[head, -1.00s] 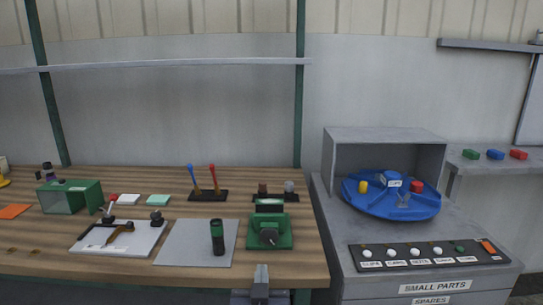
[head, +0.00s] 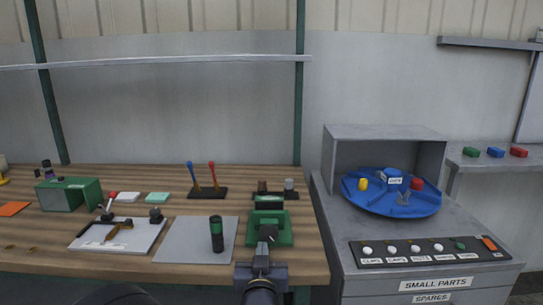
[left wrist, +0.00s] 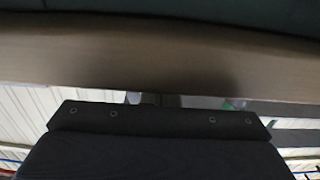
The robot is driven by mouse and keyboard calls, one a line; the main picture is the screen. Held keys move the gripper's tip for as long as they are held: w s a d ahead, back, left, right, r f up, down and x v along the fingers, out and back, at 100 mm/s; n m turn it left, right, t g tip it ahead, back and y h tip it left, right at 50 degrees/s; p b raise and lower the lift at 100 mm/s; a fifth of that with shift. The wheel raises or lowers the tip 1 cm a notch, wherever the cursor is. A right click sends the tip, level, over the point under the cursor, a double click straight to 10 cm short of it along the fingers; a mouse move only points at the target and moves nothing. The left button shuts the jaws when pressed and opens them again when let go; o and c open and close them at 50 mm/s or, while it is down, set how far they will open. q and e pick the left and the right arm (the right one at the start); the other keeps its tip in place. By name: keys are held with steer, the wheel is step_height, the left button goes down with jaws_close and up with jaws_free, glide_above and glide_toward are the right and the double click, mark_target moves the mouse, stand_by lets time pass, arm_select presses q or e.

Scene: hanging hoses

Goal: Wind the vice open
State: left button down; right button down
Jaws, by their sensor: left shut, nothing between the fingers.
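The vice (head: 285,236) appears to be the green block with a dark jaw and a small dark handle (head: 268,236) on its front, near the bench's right front. My left gripper (head: 262,250) is shut and empty. It points up the picture from the bottom and overlaps the bench's front edge, just below the vice handle in the picture. I cannot tell whether it touches the handle. In the left wrist view the dark gripper body (left wrist: 160,125) fills the bottom, and its fingers are barely distinguishable. The right gripper is not in view.
The wooden bench (head: 190,267) carries a grey mat (head: 182,240) with a dark green-banded cylinder (head: 216,234), left of the vice. A rack with blue and red handles (head: 207,194) stands behind. A grey cabinet with a blue turntable (head: 390,207) stands at right.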

arm_select(q)
steer(key=shift+d+r+p, duration=0.15)
steer(key=shift+r+p, duration=0.15)
steer(key=shift+d, duration=0.15)
stand_by(0.5)
steer(key=shift+d+f, duration=0.1)
steer(key=shift+d, duration=0.8)
steer(key=shift+d+p, duration=0.2)
steer(key=shift+p, duration=0.1)
steer(key=shift+d+r, duration=0.1)
steer(key=shift+r, duration=0.15)
steer(key=shift+f, duration=0.1)
